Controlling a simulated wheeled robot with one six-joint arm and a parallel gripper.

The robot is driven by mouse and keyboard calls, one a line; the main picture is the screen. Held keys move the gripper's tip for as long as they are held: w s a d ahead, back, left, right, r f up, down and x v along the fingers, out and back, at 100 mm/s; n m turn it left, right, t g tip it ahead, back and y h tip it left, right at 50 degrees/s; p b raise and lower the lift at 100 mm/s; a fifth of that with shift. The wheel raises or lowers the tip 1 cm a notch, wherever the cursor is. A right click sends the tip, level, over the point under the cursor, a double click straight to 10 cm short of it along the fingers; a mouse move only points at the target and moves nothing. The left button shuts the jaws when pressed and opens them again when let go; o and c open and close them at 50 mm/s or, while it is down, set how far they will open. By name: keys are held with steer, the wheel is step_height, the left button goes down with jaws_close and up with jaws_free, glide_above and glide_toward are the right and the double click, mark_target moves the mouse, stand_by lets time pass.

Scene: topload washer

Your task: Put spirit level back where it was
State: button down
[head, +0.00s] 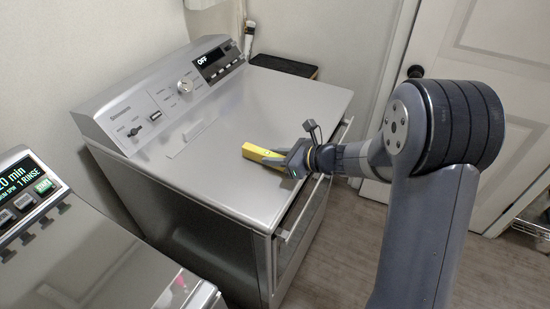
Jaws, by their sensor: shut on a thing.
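The yellow spirit level (254,151) is in the head view, over the right front part of the silver washer's top (222,178). My gripper (279,160) is shut on its near end, coming from the right. The far end of the level points left, toward the control panel. I cannot tell whether the level touches the top or hangs just above it. Its gripped end is partly hidden by the fingers.
The washer's control panel (160,95) with a dial and a lit OFF display runs along the back. A second silver machine (90,260) stands at the lower left. A dark flat item (284,66) lies behind the washer. A white door (495,85) is at the right. Most of the washer's top is clear.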

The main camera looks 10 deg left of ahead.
steer(key=shift+f, duration=0.2)
steer(key=shift+f, duration=0.1)
steer(key=shift+f, duration=0.15)
steer(key=c, duration=1.2)
jaws_free()
steer(key=shift+d+r, duration=0.25)
steer(key=shift+r, duration=0.1)
steer(key=v, duration=1.1)
steer(key=shift+s+d+b, duration=0.2)
steer(key=shift+d+b, duration=0.05)
steer(key=shift+b, duration=0.1)
